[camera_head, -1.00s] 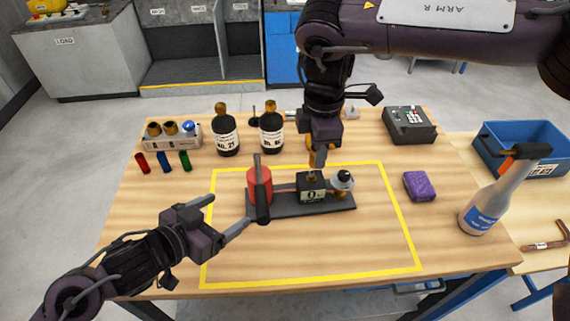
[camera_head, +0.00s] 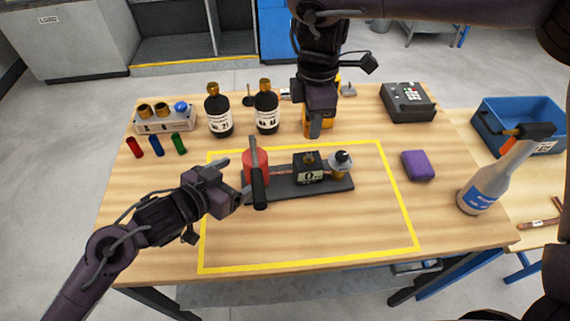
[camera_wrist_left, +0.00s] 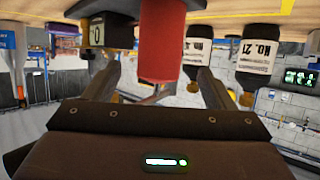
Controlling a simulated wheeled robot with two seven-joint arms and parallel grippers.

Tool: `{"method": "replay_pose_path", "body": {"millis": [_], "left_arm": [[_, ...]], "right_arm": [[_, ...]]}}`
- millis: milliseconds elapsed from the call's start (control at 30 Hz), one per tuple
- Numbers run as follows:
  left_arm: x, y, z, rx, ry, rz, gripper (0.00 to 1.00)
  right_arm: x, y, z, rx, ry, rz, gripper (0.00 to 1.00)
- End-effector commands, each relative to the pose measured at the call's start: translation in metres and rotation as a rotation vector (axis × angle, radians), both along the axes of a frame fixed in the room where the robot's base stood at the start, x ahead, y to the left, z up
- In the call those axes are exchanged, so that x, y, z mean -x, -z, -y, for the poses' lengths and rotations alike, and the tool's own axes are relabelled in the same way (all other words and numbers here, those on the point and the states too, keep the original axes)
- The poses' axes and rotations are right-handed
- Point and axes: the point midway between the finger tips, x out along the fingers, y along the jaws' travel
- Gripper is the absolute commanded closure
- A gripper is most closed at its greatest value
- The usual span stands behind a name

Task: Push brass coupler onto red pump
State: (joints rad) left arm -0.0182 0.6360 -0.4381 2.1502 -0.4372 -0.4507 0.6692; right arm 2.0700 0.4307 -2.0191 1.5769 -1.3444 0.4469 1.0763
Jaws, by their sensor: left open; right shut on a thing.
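The red pump (camera_head: 250,168), a red cylinder with a black lever handle (camera_head: 259,188), stands at the left end of a dark base plate (camera_head: 290,189). My left gripper (camera_head: 236,178) is open at the pump's left side. In the left wrist view, which is upside down, the red pump (camera_wrist_left: 160,45) shows between its spread fingers; contact is unclear. My right gripper (camera_head: 313,127) is shut on a small brass-coloured piece above and behind the gauge box. The piece is mostly hidden, so I cannot confirm it is the coupler. A brass fitting (camera_head: 309,157) tops the gauge box (camera_head: 308,173).
A white rack (camera_head: 165,124) holds two brass pieces and a blue ball at the back left. Two dark bottles (camera_head: 219,122) (camera_head: 267,118) stand behind the pump. A purple sponge (camera_head: 417,165) lies right of the yellow outline. The front of the outlined area is clear.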

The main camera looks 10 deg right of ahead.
Motion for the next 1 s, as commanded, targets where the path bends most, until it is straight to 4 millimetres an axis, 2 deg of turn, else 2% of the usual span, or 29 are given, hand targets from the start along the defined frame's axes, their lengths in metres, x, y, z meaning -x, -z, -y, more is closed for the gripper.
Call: {"method": "replay_pose_path", "body": {"millis": [100,333,767,867,1000], "left_arm": [[-0.017,0.007,0.015,0.005,-0.001,0.001,0.22],[-0.037,0.020,0.035,0.001,0.000,0.001,0.22],[-0.043,0.024,0.041,0.000,0.000,0.001,0.22],[-0.042,0.024,0.041,0.000,0.000,0.001,0.32],[-0.042,0.024,0.041,0.000,0.000,0.001,0.50]], "right_arm": [[0.000,0.000,0.000,0.000,0.000,0.000,0.97],[0.000,0.000,0.000,0.000,0.000,0.000,0.97],[0.000,0.000,0.000,0.000,0.000,0.000,0.97],[0.000,0.000,0.000,0.000,0.000,0.000,0.97],[0.000,0.000,0.000,0.000,0.000,0.000,0.97]]}}
